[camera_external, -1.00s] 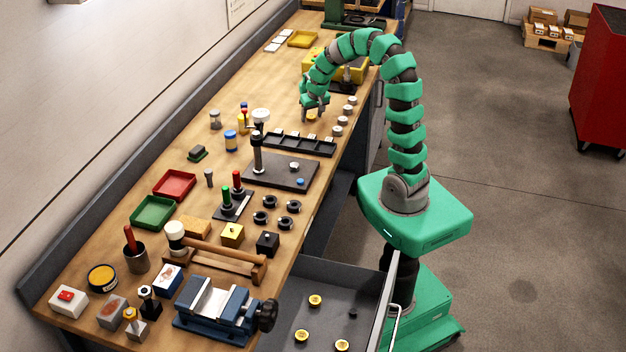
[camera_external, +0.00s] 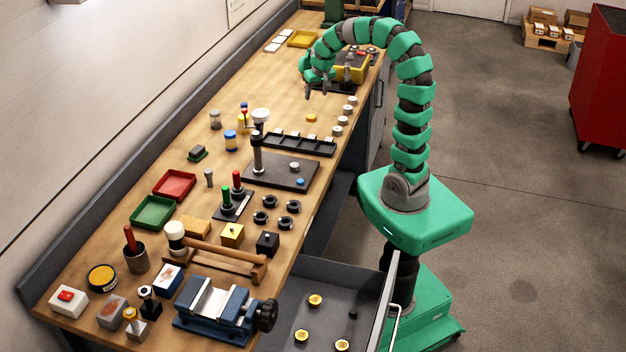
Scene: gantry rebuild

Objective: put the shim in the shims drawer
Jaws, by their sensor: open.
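A small flat yellow-orange disc (camera_external: 311,118), which looks like the shim, lies on the bench near its right edge, left of a row of grey-white round pieces. My gripper (camera_external: 316,93) is open and empty above the bench, beyond the disc and apart from it. An open grey drawer (camera_external: 300,280) sticks out below the bench at the bottom. It holds three yellow round pieces (camera_external: 315,300) and a small black piece (camera_external: 352,313). No label is readable, so I cannot tell if it is the shims drawer.
A black slotted tray (camera_external: 300,145) and a dark plate with a post (camera_external: 285,172) stand nearer than the disc. A yellow machine (camera_external: 352,68) stands beyond my gripper. A blue vise (camera_external: 215,310) stands beside the drawer.

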